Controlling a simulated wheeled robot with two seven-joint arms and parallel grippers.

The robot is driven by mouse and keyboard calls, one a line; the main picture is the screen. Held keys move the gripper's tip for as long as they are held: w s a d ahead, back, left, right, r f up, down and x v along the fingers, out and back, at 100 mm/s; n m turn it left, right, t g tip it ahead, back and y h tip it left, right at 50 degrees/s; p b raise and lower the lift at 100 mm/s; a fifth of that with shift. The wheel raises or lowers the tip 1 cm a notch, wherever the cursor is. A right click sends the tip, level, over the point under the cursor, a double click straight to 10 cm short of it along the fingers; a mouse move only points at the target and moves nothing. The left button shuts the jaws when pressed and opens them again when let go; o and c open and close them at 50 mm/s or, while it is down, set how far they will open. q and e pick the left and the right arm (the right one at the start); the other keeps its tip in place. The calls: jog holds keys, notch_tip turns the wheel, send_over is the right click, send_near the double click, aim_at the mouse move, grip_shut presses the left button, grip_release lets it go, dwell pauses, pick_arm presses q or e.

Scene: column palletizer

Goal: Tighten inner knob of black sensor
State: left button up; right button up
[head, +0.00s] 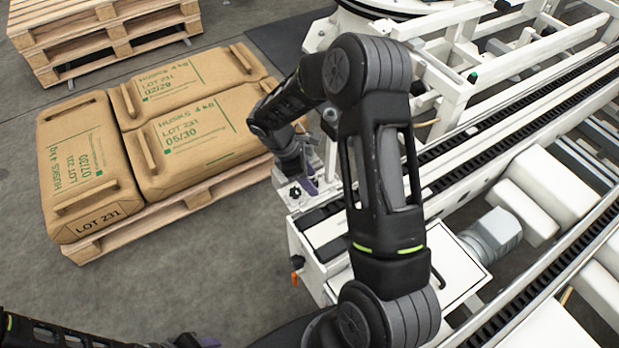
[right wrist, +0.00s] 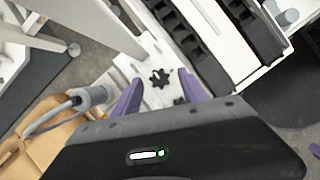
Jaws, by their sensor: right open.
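My right gripper (head: 308,178) is over the near corner of the white conveyor frame, and its purple fingers are apart. In the right wrist view, the open right gripper (right wrist: 162,92) has a black star-shaped knob (right wrist: 160,78) on a white bracket between its fingers, a little beyond the tips. A second dark knob (right wrist: 181,100) is close to the right finger and partly hidden. A grey cylinder with a cable (right wrist: 92,95) is left of the fingers. I cannot tell which part is the black sensor. My left arm shows at the bottom left edge; its gripper is mostly cut off.
A wooden pallet (head: 165,218) with brown sacks (head: 185,140) stands left of the conveyor. Another pallet (head: 120,45) is at the top left. The white roller conveyor (head: 545,190) fills the right side. Bare floor lies at the lower left.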

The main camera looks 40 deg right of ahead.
jog(key=shift+c, duration=0.3)
grip_shut()
dwell(0.3)
